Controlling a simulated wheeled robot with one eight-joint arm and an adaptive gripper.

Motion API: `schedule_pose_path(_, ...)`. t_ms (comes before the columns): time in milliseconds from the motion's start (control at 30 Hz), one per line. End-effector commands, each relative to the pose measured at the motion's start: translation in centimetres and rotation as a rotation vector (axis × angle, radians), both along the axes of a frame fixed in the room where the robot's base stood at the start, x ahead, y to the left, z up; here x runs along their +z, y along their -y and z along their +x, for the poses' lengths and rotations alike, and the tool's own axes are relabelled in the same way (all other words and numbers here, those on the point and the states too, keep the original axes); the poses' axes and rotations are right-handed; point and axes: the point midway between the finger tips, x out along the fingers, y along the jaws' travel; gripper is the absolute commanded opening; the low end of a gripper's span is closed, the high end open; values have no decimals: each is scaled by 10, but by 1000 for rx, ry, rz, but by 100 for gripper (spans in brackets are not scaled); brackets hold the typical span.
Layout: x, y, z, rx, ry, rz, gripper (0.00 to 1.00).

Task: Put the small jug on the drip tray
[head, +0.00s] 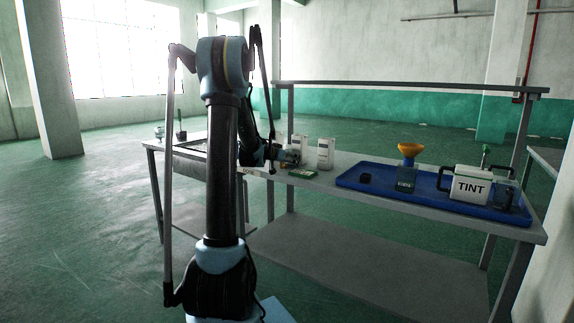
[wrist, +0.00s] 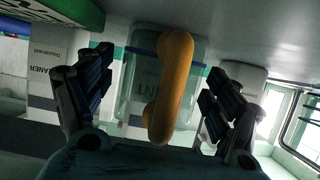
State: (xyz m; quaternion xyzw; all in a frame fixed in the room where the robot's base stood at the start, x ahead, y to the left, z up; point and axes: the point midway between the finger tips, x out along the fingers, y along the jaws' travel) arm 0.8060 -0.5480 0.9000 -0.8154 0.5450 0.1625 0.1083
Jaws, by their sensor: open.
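My gripper (wrist: 160,65) is open, with one finger on each side of the handle and gaps to both. In the head view my gripper (head: 283,153) is low over the middle of the table, and the jug is mostly hidden or too small to make out there. A blue tray (head: 428,191), seemingly the drip tray, lies on the right part of the table.
White bottles (head: 325,154) and a green flat item (head: 302,173) are near my gripper. A rail (head: 400,85) spans above the table.

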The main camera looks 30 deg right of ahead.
Motion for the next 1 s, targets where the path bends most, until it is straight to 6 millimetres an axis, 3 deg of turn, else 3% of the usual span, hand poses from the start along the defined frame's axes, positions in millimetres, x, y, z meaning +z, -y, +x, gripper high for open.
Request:
schedule_pose_path(167, 0, 0, 0, 0, 0, 0, 83)
schedule_pose_path(400, 0, 0, 0, 0, 0, 0, 34)
schedule_pose_path(767, 2, 0, 0, 0, 0, 0, 30)
schedule_pose_path(1000, 27, -1, 0, 0, 0, 0, 30)
